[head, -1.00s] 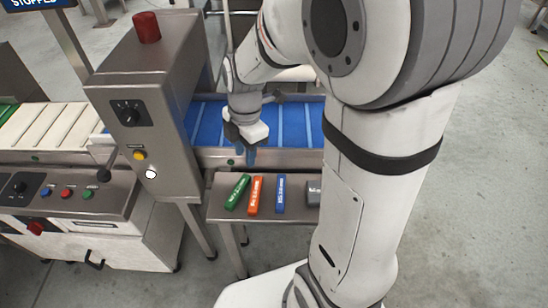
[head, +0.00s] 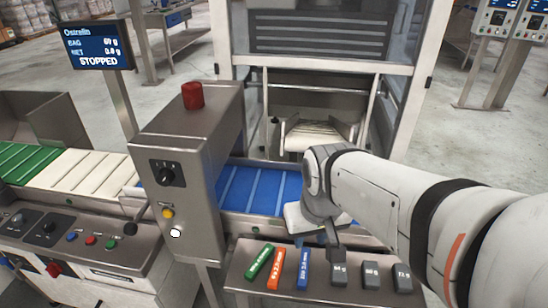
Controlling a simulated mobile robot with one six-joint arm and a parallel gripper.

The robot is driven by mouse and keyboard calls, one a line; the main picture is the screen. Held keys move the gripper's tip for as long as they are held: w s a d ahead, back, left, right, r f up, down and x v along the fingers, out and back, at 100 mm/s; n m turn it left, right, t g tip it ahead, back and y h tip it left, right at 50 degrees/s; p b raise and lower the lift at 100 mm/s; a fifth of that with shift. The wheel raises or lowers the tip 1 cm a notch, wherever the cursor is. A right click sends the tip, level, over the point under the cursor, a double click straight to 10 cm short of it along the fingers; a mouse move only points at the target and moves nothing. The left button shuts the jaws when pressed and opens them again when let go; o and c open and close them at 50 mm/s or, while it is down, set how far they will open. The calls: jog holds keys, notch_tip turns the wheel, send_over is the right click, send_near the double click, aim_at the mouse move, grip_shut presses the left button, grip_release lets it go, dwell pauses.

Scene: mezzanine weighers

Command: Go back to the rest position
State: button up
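My gripper (head: 334,238) hangs from my arm at the right of centre in the head view. It points down, above or just behind the leftmost dark grey block (head: 339,275) on the small metal shelf (head: 246,254). Its fingers are small and dark, and I cannot see whether they are apart or together. I cannot tell whether it touches that block. My arm comes in from the right edge and covers part of the blue conveyor belt (head: 255,188).
Green (head: 259,261), orange (head: 275,269) and blue (head: 303,268) blocks lie on the shelf, beside more dark grey blocks (head: 370,275). A steel cabinet (head: 178,150) with a red lamp (head: 192,95) stands left. The display (head: 97,47) reads STOPPED. Grey floor lies behind.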

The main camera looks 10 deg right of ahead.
notch_tip(320, 180, up, 7)
jog(key=p, duration=0.6)
jog(key=shift+s+p, duration=0.3)
jog(key=shift+s, duration=0.05)
